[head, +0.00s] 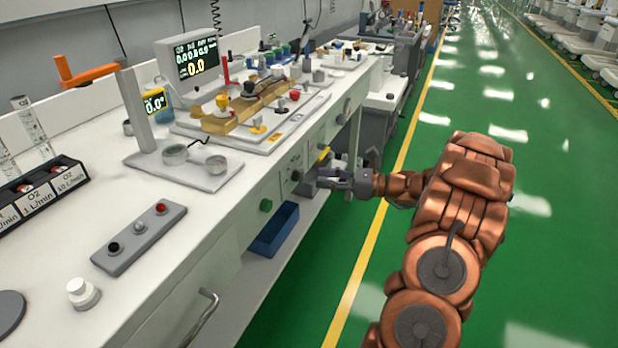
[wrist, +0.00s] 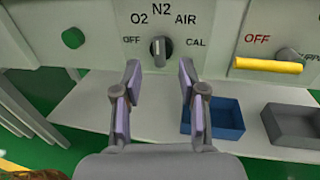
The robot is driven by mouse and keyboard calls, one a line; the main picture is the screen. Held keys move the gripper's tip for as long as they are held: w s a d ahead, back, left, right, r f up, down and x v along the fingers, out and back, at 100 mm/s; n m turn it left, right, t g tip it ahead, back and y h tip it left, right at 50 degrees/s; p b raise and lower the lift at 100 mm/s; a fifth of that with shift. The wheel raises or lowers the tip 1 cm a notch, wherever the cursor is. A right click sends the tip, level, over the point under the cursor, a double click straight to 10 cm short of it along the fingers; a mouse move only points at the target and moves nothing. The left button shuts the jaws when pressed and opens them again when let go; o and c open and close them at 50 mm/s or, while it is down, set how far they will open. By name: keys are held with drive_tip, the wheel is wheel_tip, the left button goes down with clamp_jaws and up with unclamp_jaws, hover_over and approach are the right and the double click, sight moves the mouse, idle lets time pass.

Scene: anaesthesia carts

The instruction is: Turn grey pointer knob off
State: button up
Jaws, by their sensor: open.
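The grey pointer knob (wrist: 158,50) is on the cart's front panel, near the top middle of the wrist view. The labels OFF, O2, N2, AIR and CAL are arranged around it. Its ridge stands about upright, seemingly toward N2. My gripper (wrist: 159,74) is open and empty. Its two fingers stand to the left and right, just below and in front of the knob, and do not appear to touch it. In the head view my gripper (head: 326,178) is at the cart's front panel.
A green button (wrist: 73,38) is left of the knob. A yellow lever (wrist: 268,65) beside a red OFF label is to the right. A blue bin (wrist: 228,112) and a grey bin (wrist: 293,122) are below.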

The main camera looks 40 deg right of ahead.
sight(299, 176)
drive_tip(key=x, duration=0.5)
drive_tip(key=shift+a, duration=0.1)
drive_tip(key=shift+c, duration=0.2)
clamp_jaws()
